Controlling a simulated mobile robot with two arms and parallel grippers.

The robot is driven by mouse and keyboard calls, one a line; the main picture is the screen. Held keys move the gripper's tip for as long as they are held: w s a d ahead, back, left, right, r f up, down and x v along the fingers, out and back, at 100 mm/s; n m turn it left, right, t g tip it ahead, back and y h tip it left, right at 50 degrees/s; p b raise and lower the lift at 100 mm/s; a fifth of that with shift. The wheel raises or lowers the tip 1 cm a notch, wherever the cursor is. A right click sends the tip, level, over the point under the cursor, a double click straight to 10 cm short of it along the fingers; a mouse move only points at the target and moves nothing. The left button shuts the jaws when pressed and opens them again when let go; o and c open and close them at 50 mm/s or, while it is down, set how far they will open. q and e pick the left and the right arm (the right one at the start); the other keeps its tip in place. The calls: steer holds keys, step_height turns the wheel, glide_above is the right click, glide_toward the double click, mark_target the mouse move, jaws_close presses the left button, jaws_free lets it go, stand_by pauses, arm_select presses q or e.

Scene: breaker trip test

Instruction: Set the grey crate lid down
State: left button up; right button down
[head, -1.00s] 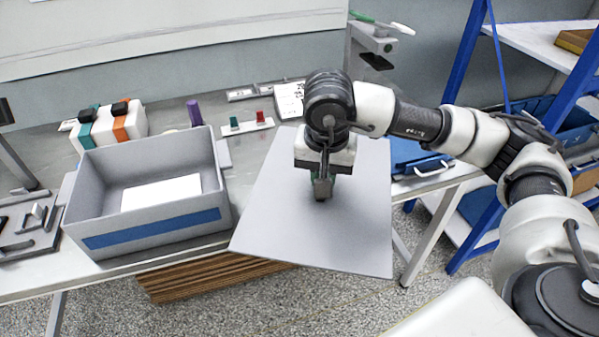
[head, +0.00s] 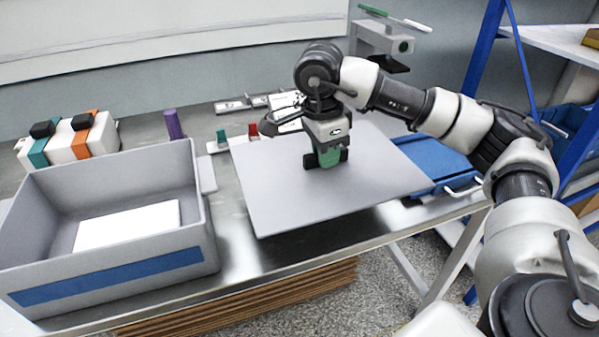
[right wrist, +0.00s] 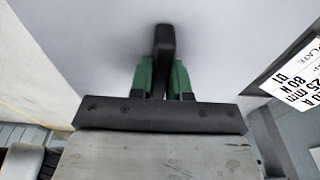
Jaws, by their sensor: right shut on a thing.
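The grey crate lid (head: 280,195) is a flat, pale panel over the right part of the bench in the head view. It fills most of the right wrist view (right wrist: 80,50). My right gripper (head: 327,160) points down at the middle of the lid and is shut on its dark handle (right wrist: 164,50), between green fingertips. The lid looks roughly level, close above the bench top; whether it touches cannot be told. The open grey crate (head: 110,272) with a blue stripe stands to the left, with a white sheet (head: 128,226) inside. My left gripper is not in view.
A blue tray (head: 435,165) lies at the lid's right. Behind are a purple cylinder (head: 174,125), a small strip with green and red parts (head: 235,140), a printed plate (right wrist: 295,85) and a white box with coloured straps (head: 68,142). Bare bench (head: 232,240) shows between crate and lid.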

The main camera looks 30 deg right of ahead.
mark_target(301, 149)
steer(key=w+f, duration=0.1)
steer(key=w, duration=0.1)
steer(key=w+f, duration=0.1)
steer(key=w, duration=0.1)
steer(key=w+a+f, duration=0.1)
steer(key=w+f, duration=0.1)
steer(key=shift+w, duration=0.3)
step_height(301, 149, down, 4)
steer(key=shift+r, duration=0.1)
arm_select(q)
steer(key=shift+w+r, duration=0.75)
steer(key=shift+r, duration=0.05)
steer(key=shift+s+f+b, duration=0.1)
steer(key=shift+b, duration=0.25)
arm_select(e)
steer(key=shift+f, duration=0.25)
steer(key=c, duration=1.1)
jaws_free()
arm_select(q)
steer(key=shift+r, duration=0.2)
arm_select(e)
steer(key=shift+r, duration=0.1)
